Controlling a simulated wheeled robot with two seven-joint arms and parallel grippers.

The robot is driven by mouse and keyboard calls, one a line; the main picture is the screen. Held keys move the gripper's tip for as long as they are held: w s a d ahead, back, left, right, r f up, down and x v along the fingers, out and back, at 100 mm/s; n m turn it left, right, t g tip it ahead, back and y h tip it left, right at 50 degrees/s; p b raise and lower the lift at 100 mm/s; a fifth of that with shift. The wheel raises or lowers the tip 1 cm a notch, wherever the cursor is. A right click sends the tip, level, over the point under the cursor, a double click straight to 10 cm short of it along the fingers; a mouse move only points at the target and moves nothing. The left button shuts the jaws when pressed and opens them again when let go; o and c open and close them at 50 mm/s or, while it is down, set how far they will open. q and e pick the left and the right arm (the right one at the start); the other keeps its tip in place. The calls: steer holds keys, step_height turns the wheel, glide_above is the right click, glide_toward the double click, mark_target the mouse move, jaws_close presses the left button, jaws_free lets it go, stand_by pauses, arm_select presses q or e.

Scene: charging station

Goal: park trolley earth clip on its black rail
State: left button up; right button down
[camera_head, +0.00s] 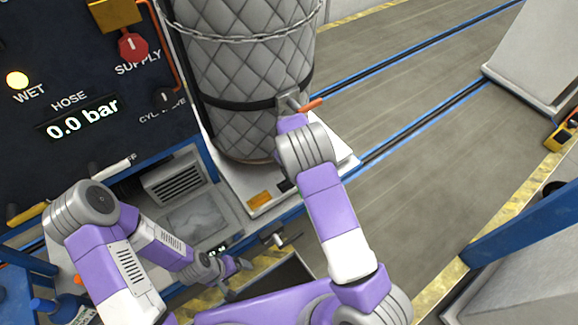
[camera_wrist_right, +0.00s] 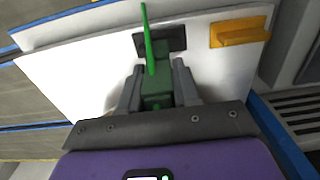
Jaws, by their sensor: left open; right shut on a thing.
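The earth clip (camera_wrist_right: 155,88) is green, with a thin upright green part, in the right wrist view. My right gripper (camera_wrist_right: 158,85) is shut on it, a grey finger on each side. A dark bar (camera_wrist_right: 176,38) on the white trolley base (camera_wrist_right: 75,75) lies just beyond the clip and may be the black rail; I cannot tell whether they touch. My left gripper (camera_head: 237,277) is open and empty at the lower middle.
A quilted grey cylinder (camera_head: 245,70) with a chain and black strap stands on the trolley base. An orange block (camera_wrist_right: 240,32) is beside the dark bar. The control panel (camera_head: 75,80) is at left.

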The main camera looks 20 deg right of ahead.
steer(key=shift+f+b, duration=1.6)
steer(key=shift+f, duration=0.45)
steer(key=c, duration=0.7)
jaws_free()
steer(key=shift+r, duration=0.1)
step_height(320, 180, up, 8)
steer(key=shift+f, duration=0.25)
